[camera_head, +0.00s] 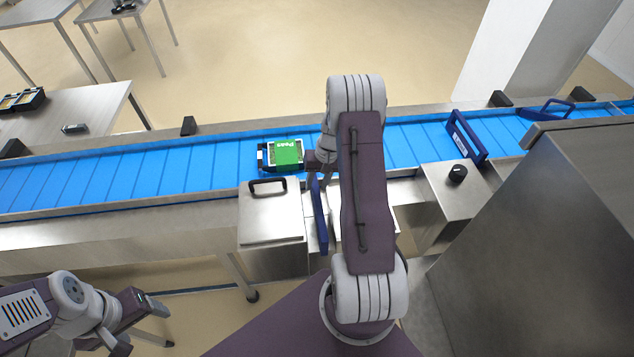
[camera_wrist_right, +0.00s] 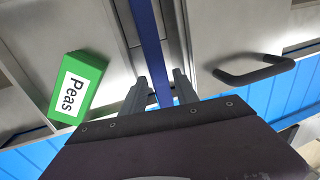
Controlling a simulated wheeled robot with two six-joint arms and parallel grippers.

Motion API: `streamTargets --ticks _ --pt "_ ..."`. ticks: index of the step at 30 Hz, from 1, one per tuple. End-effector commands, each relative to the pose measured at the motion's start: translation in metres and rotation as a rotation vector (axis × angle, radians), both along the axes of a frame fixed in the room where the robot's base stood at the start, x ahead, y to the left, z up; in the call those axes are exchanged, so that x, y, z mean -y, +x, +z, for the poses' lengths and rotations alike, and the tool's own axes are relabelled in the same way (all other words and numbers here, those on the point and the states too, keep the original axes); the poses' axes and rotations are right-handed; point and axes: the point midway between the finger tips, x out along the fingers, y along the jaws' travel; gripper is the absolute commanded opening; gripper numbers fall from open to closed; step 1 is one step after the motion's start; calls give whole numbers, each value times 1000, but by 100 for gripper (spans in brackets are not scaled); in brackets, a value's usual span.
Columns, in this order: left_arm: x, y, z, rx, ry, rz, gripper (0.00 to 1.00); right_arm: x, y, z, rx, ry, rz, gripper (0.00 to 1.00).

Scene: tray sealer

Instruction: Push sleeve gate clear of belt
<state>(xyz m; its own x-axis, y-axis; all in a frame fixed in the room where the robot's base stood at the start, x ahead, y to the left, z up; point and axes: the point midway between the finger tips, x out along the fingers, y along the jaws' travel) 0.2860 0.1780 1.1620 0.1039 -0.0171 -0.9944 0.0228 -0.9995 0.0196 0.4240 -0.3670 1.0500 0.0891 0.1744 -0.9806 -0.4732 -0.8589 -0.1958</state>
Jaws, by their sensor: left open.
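The sleeve gate, a slim dark blue bar (camera_head: 319,220), lies across the steel frame on the near side of the belt, its far end by the belt's near edge. In the right wrist view the blue bar (camera_wrist_right: 150,40) runs between my right gripper's fingers (camera_wrist_right: 160,85), which stand apart around it; I cannot tell contact. In the head view my right gripper (camera_head: 321,172) is partly hidden by its arm. My left gripper (camera_head: 148,322) is open and empty at lower left, away from the belt.
A tray with a green Peas sleeve (camera_head: 288,153) sits on the blue belt (camera_head: 200,168). Another green Peas box (camera_wrist_right: 78,88) shows on steel. A handled steel lid (camera_head: 270,218) is beside the gate. Blue gates (camera_head: 467,137) and a large steel housing (camera_head: 560,230) stand right.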

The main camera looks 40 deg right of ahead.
Motion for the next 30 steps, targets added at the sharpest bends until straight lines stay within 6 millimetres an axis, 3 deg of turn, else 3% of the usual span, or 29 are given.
streamTargets --ticks 8,15,21,30 --pt "0 0 -5 0 0 0 72 3 1 8 6 -3 1 36" --pt "0 0 -22 0 0 0 72 12 -4 59 8 -6 -2 36" --pt "0 0 -27 0 0 0 72 15 -8 86 4 -2 0 36" --pt "0 0 -26 0 0 0 72 16 -9 90 3 -1 -1 36"
